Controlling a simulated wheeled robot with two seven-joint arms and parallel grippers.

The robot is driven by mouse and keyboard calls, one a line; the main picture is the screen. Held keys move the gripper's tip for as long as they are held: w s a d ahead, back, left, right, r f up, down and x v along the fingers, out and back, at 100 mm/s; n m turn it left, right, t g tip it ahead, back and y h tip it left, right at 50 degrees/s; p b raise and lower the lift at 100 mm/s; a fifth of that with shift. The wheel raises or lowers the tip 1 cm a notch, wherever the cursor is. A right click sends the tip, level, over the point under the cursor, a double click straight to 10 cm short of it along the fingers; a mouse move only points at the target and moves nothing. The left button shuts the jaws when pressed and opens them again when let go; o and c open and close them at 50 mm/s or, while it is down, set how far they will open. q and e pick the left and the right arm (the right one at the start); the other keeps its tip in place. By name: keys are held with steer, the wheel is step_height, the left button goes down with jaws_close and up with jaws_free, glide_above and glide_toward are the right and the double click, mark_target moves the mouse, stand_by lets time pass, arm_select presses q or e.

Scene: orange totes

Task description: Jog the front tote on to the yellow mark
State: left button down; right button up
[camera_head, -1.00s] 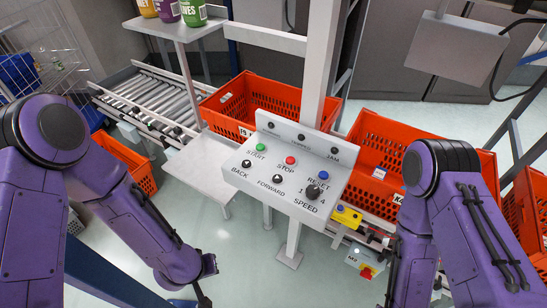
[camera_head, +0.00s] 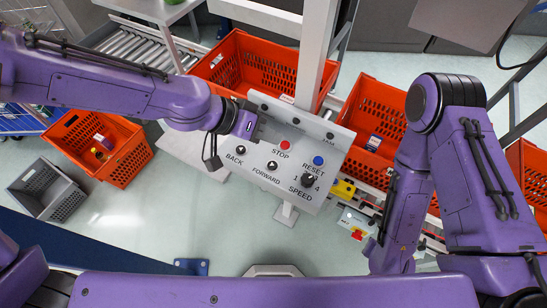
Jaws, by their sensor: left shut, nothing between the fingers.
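The white control panel (camera_head: 300,165) stands in the middle, with a red STOP button (camera_head: 285,145), a blue RESET button (camera_head: 318,160), black BACK (camera_head: 240,150) and FORWARD (camera_head: 272,165) knobs and a SPEED dial (camera_head: 308,181). My left gripper (camera_head: 248,128) is shut and empty at the panel's upper left, where it hides the START button; I cannot tell whether it touches. One orange tote (camera_head: 222,75) is behind the panel to the left, another orange tote (camera_head: 384,95) to the right. I cannot tell which is the front one. No yellow mark shows clearly. My right gripper is out of view.
A grey post (camera_head: 318,60) rises behind the panel. A roller conveyor (camera_head: 135,42) lies at the upper left. An orange tote (camera_head: 120,150) and a grey crate (camera_head: 50,188) stand on the floor at left. A yellow device (camera_head: 343,190) sits right of the panel.

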mark_target(269, 165)
arm_select(q)
step_height(269, 165, down, 9)
steer(key=b, duration=0.8)
steer(key=shift+w+a, duration=0.15)
stand_by(1.6)
steer(key=shift+f+b, duration=0.4)
steer(key=shift+b, duration=0.05)
